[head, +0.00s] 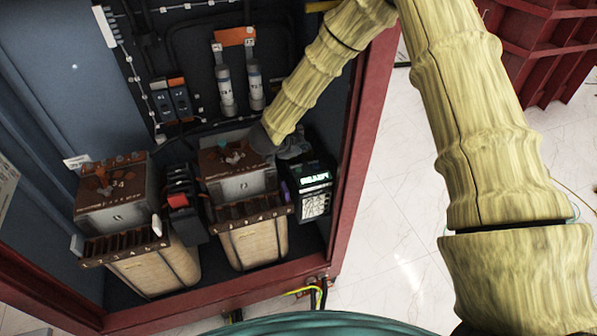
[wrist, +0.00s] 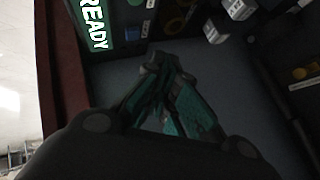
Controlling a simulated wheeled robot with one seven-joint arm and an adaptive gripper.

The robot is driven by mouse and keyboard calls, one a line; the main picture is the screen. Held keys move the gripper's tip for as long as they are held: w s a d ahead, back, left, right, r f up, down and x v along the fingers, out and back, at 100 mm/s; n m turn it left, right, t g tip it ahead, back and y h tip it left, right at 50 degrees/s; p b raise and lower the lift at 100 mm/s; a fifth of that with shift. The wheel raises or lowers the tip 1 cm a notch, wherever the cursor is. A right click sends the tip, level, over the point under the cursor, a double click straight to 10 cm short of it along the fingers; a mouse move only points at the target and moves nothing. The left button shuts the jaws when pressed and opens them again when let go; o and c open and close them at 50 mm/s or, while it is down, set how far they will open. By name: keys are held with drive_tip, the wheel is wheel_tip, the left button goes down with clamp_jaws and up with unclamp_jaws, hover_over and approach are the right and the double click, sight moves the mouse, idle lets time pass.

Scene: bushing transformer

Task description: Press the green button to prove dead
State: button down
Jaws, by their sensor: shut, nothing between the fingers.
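The small device with a lit green READY screen (head: 314,180) stands at the right inside the cabinet, with a pale panel (head: 315,206) below the screen. Its READY screen (wrist: 95,22) also shows sideways at the top left of the wrist view. I cannot make out a green button in either view. My gripper (wrist: 158,62) is shut and empty, its fingertips together a little to the right of and below the screen in the wrist picture. In the head view my gripper (head: 291,148) is dark, partly hidden by my arm, and just above the device. I cannot tell whether it touches anything.
The red cabinet frame (head: 358,150) stands close to the right of the device. Two transformers (head: 252,245) (head: 155,272) and a dark unit with a red part (head: 178,201) stand to its left. Two white cylinders (head: 225,88) hang on the back wall. Pale tiled floor (head: 385,240) lies outside.

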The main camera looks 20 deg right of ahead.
drive_tip(key=b, duration=0.3)
hover_over(301, 172)
drive_tip(key=shift+f, duration=3.15)
drive_tip(key=shift+f, duration=0.15)
drive_tip(key=shift+f, duration=0.25)
drive_tip(key=shift+f+b, duration=0.4)
drive_tip(key=shift+f, duration=0.05)
drive_tip(key=shift+r, duration=0.15)
drive_tip(key=shift+r+p, duration=0.6)
drive_tip(key=shift+r, duration=0.15)
wheel_tip(301, 172, up, 5)
drive_tip(key=p, duration=0.3)
